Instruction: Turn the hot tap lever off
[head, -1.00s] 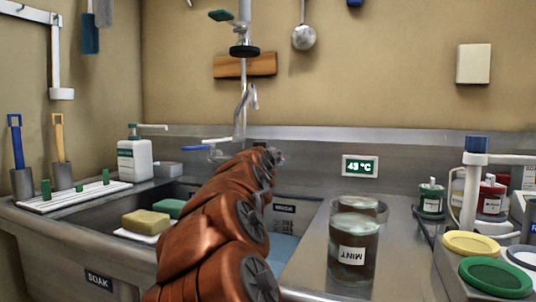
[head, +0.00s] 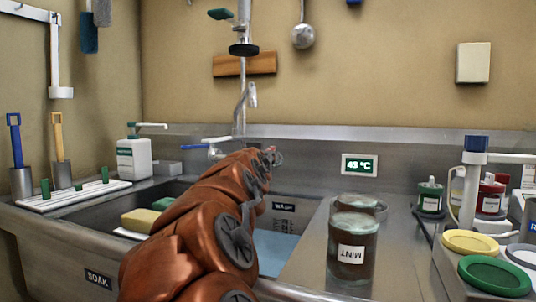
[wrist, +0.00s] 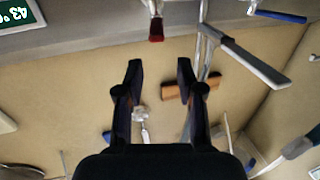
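The hot tap lever has a red tip (wrist: 156,28) at the top of the wrist view, just beyond and between my fingertips, apart from them. In the head view it is hidden behind my arm. My gripper (wrist: 160,75) is open and empty, its two dark fingers spread. In the head view its end (head: 270,155) is over the wash basin near the tap, small and hard to make out. The tap's curved spout (head: 246,97) rises behind the sink. It also shows in the wrist view (wrist: 245,58). The blue lever (head: 218,141) points left.
A display (head: 359,166) on the back ledge reads 43 °C. Jars of brown liquid, one labelled MINT (head: 353,247), stand right of the basin. A soap bottle (head: 134,158) and sponges (head: 146,219) are on the left. Pale blue water (head: 272,250) shows in the basin.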

